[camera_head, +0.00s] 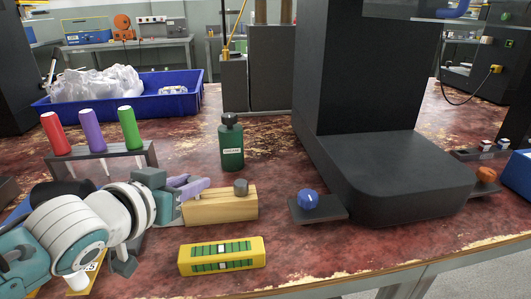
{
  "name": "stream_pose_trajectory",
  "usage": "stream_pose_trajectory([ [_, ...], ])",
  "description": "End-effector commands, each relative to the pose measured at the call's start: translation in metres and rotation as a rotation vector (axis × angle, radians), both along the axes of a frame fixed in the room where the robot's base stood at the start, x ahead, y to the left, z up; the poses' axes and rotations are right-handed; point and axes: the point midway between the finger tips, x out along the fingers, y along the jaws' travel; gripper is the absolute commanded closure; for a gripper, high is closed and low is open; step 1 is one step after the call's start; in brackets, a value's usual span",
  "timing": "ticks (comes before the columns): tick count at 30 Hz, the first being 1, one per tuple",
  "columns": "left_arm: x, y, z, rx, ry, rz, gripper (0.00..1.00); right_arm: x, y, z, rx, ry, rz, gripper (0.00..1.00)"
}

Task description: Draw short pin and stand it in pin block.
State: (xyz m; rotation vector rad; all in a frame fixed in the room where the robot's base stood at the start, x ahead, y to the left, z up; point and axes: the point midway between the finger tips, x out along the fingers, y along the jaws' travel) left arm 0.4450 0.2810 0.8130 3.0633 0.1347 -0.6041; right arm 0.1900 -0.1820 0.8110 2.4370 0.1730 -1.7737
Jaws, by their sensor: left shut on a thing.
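My left gripper (188,188) reaches in from the left, its fingers at the left end of a pale wooden block (225,208). It is shut, apparently on the end of this block; the contact is partly hidden by the fingers. A short dark grey cylinder (240,187) stands upright on top of the block, to the right of the fingers and apart from them. I cannot tell whether it is the short pin, or whether the wooden block is the pin block. My right gripper is not in view.
A yellow level-like block with green panels (222,256) lies in front. A green bottle (231,145) stands behind. A rack (108,162) holds red, purple and green-handled tools. A blue tray (193,94) is behind. A dark machine (390,178) and blue knob (308,199) are right.

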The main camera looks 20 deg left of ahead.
Motion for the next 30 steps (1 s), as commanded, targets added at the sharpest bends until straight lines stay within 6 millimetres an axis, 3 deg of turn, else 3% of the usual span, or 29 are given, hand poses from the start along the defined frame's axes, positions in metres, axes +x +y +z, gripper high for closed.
stream_pose_trajectory([
  [11,0.0,0.0,-0.011,-0.001,0.0,0.0,1.0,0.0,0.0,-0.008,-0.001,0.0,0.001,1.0],
  [12,0.0,0.0,-0.009,-0.001,0.001,0.0,0.62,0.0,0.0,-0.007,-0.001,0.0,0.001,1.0],
  [18,-0.001,0.001,-0.011,0.001,0.005,0.003,0.4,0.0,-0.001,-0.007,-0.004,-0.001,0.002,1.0],
  [21,-0.001,0.002,-0.011,0.001,0.007,0.005,0.32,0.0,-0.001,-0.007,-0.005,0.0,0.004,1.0],
  [30,-0.002,0.004,-0.013,0.003,0.012,0.008,0.32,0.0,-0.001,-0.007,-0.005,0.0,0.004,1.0],
])
